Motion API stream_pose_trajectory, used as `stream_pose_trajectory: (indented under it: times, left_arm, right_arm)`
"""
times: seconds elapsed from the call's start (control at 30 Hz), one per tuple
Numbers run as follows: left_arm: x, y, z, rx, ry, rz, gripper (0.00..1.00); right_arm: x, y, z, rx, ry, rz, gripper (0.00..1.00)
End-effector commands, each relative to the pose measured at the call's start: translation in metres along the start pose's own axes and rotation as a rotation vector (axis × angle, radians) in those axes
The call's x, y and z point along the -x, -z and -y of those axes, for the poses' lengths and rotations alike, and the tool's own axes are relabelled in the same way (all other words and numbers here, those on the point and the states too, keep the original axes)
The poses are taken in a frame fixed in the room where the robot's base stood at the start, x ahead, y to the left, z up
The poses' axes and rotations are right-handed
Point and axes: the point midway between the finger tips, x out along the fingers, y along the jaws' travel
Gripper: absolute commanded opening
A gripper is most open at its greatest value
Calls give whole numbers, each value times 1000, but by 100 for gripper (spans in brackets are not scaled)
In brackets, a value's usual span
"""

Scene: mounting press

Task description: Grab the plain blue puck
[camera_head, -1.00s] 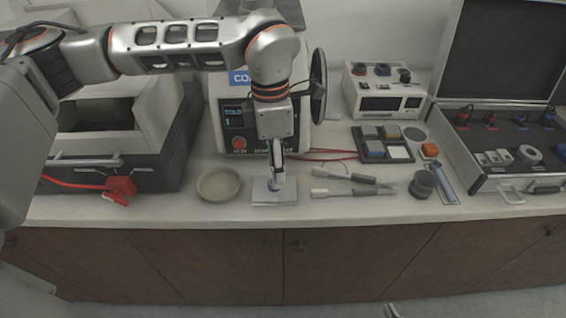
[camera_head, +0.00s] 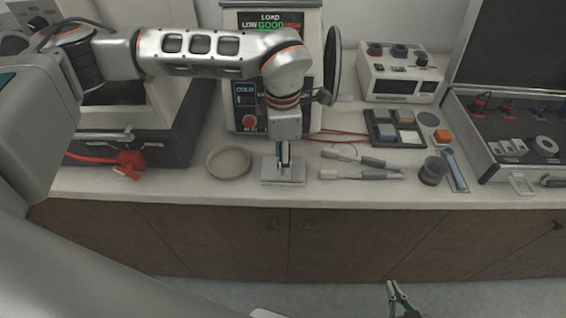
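A blue puck showed on the flat metal block (camera_head: 270,179) a second ago; now I cannot make it out, and the gripper hides part of the block's top. My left gripper (camera_head: 284,165) points straight down at this block, in front of the press. Its fingers are seen nearly edge-on, so I cannot tell whether they are shut or hold anything. My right gripper (camera_head: 392,284) shows small at the bottom edge, in front of the cabinets and below the counter, with its fingertips apart and nothing between them.
A shallow round dish (camera_head: 229,163) stands left of the block. Two grey-handled tools (camera_head: 362,174) and a dark cup (camera_head: 433,171) lie to the right. A dark tray of coloured pieces (camera_head: 374,124) sits behind them. The press (camera_head: 246,97) stands close behind the block.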

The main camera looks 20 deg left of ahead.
Motion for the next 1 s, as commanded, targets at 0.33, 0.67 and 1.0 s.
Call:
stream_pose_trajectory:
  times: [0.33,0.67,1.0]
  left_arm:
    - [0,0,0,0,0,0,0]
    - [2,0,0,0,0,0,0]
    - [42,-1,-2,0,-5,3,0]
  right_arm:
    - [0,-2,0,-1,0,4,0]
    - [0,-8,1,-1,1,13,0]
    - [0,-7,1,-1,1,12,0]
